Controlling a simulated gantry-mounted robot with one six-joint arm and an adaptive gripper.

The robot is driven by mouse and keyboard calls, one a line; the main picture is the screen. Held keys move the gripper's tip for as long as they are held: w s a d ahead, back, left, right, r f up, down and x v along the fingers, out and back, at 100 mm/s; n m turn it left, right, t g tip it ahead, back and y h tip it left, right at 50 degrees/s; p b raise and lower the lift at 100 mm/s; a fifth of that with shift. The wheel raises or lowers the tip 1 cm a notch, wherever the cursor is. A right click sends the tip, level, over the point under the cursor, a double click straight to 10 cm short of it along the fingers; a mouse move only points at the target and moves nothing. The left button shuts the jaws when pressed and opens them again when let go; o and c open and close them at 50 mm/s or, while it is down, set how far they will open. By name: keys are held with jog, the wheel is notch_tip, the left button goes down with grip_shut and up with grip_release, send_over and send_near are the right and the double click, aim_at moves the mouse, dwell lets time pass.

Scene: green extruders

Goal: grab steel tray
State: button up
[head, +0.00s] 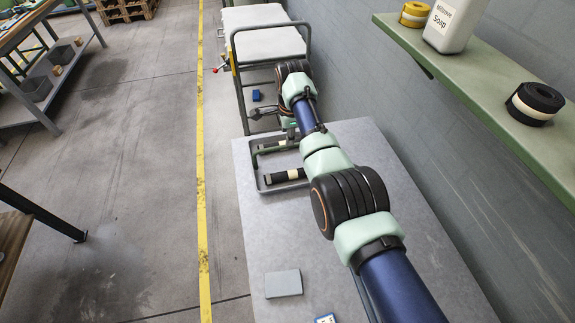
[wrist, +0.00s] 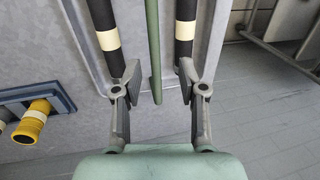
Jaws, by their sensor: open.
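The steel tray (head: 285,188) lies at the far end of the pale grey table, partly hidden by my arm in the head view. Black rods with cream bands rest in it; one rod (head: 284,176) lies near its front rim. In the wrist view the tray floor (wrist: 133,25) shows between two banded rods (wrist: 108,38) (wrist: 184,38) and a thin green bar (wrist: 154,45). My gripper (wrist: 160,78) is open, its fingers spread on either side of the green bar's end. I cannot tell whether the fingers touch anything.
A blue holder with a yellow cylinder (wrist: 32,122) sits left of the gripper. A grey box (head: 283,283) lies at the table's front left. A cart (head: 265,45) stands beyond the table. A green shelf (head: 470,75) with a soap bottle (head: 453,22) runs along the right wall.

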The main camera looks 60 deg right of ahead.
jog(key=f+b, duration=0.1)
jog(key=f, duration=0.1)
jog(key=f+b, duration=0.1)
jog(key=f, duration=0.1)
jog(key=f+b, duration=0.2)
jog(key=shift+d+f, duration=0.3)
jog(key=shift+f, duration=0.1)
jog(key=shift+d+f+b, duration=0.1)
jog(key=shift+f+b, duration=0.05)
jog(key=shift+b, duration=0.2)
grip_shut()
jog(key=shift+w+r, duration=0.1)
jog(key=shift+r, duration=0.1)
